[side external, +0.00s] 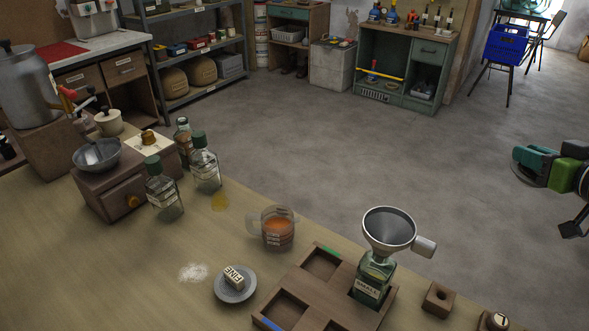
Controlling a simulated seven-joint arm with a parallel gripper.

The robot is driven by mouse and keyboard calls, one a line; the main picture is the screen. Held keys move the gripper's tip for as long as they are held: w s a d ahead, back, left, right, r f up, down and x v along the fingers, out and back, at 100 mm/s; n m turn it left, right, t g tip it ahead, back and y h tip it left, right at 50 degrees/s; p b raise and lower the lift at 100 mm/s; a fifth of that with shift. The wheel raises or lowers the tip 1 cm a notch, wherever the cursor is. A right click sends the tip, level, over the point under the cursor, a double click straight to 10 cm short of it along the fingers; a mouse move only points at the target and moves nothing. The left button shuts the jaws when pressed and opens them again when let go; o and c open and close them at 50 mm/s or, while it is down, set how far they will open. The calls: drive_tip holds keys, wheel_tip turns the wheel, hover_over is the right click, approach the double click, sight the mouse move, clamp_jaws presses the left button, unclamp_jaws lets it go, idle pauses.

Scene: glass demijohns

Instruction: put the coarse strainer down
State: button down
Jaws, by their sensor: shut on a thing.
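I do not see my gripper in the side view. No strainer that I can identify as the coarse one shows. A small pale piece marked FINE (235,278) lies on a grey saucer (236,296) on the table. A metal funnel (390,229) with a side handle sits on the neck of a green glass bottle marked SMALL (371,284). The bottle stands in a compartment of a wooden tray (301,286), whose other visible compartments look empty. A wooden block with a hole (440,298) stands empty to the right of the tray.
A glass jug of amber liquid (277,230) stands behind the tray. Two clear bottles (206,163) (164,191) stand by a wooden drawer box (113,196) with a metal bowl (97,155). White powder (193,272) lies left of the saucer. The left front of the table is clear.

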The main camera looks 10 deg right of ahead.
drive_tip(key=shift+s+r, duration=0.1)
drive_tip(key=shift+s, duration=0.2)
drive_tip(key=s+a+r+n+g+y, duration=0.1)
drive_tip(key=a+r+n+y, duration=0.1)
drive_tip(key=a, duration=0.8)
drive_tip(key=s+a+r+n+g+y, duration=0.1)
drive_tip(key=s+a+r+n+y, duration=0.1)
drive_tip(key=a, duration=0.9)
drive_tip(key=s+a+r+n+g+y, duration=0.1)
drive_tip(key=a+n+y, duration=0.4)
drive_tip(key=a, duration=0.5)
wheel_tip(320, 180, up, 2)
drive_tip(key=shift+s+a+r+g+y, duration=0.15)
drive_tip(key=shift+s+r+g+y, duration=0.15)
drive_tip(key=shift+g+y, duration=0.35)
drive_tip(key=shift+f, duration=0.1)
wheel_tip(320, 180, down, 10)
drive_tip(key=shift+r, duration=0.25)
